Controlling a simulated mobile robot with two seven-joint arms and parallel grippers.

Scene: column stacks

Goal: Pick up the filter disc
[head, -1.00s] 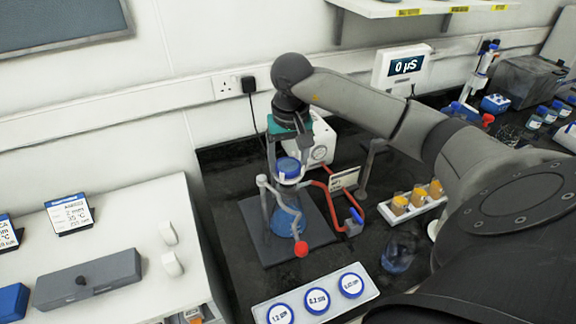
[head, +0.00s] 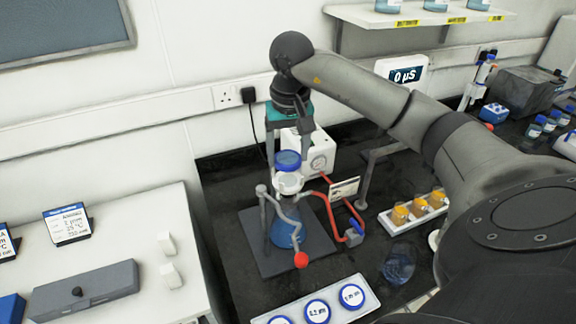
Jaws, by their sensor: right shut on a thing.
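My right gripper (head: 288,151) has its fingers on both sides of a round blue disc (head: 288,160), which looks like the filter disc, and is shut on it. The disc is above the white-topped glass funnel (head: 288,183) of a flask with blue liquid (head: 286,233). I cannot tell whether there is a gap between disc and funnel. The flask stands on a dark stand plate (head: 318,242), beside a grey bent arm with a red ball (head: 301,260). My left gripper is not in view.
A white tray with several blue-rimmed labelled discs (head: 317,311) lies in front. A red tube (head: 331,215) and a small card (head: 344,188) are right of the flask. Orange-capped jars (head: 419,207) and a glass beaker (head: 398,264) stand further right. A white pump (head: 322,152) is behind.

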